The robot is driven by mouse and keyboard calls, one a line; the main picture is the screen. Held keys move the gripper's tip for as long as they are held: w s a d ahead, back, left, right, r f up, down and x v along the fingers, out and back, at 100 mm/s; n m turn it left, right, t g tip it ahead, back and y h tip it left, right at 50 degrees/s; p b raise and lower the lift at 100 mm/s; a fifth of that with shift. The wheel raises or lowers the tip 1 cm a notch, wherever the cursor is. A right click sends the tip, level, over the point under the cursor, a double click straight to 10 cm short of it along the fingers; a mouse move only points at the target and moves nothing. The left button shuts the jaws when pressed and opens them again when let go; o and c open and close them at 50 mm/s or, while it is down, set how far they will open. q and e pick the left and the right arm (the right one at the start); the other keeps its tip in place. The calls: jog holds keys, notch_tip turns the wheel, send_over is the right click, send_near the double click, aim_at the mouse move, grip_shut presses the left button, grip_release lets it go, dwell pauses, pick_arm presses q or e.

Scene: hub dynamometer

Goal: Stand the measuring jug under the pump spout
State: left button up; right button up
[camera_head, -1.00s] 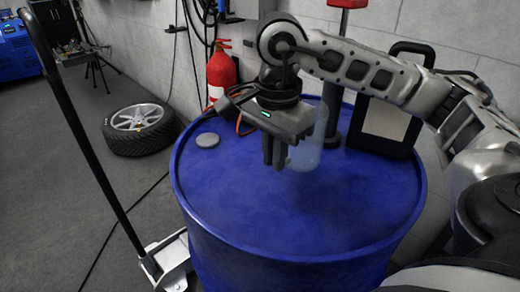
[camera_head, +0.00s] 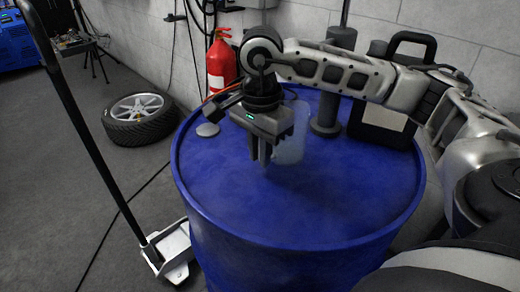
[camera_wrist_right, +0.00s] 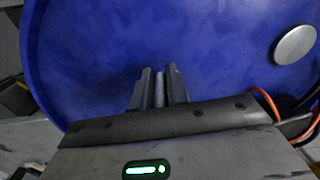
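The measuring jug (camera_head: 292,143) is a faint, clear vessel, upright over the blue drum's top. My right gripper (camera_head: 262,158) points down at its left side and partly covers it. In the right wrist view the fingers (camera_wrist_right: 160,82) close on a thin grey strip, seemingly the jug's handle; the clear body is not distinct there. I cannot tell whether the jug's base touches the drum. The pump's dark column (camera_head: 326,112) stands behind and right of the jug, partly behind my arm. I cannot make out its spout. My left gripper is not in view.
The blue drum (camera_head: 300,205) has clear room on its front top. A grey cap (camera_head: 207,130) lies at its left edge and a black case (camera_head: 385,120) stands at its back right. A fire extinguisher (camera_head: 220,65) is behind; a hand truck (camera_head: 170,252) is left.

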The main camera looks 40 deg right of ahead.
jog(key=shift+o, duration=1.2)
jog(key=shift+r, duration=0.1)
jog(key=shift+r+p, duration=0.25)
jog(key=shift+p, duration=0.1)
notch_tip(320, 180, up, 12)
jog(key=shift+f+p, duration=0.1)
jog(key=shift+p, duration=0.55)
jog(key=shift+s+f, duration=0.1)
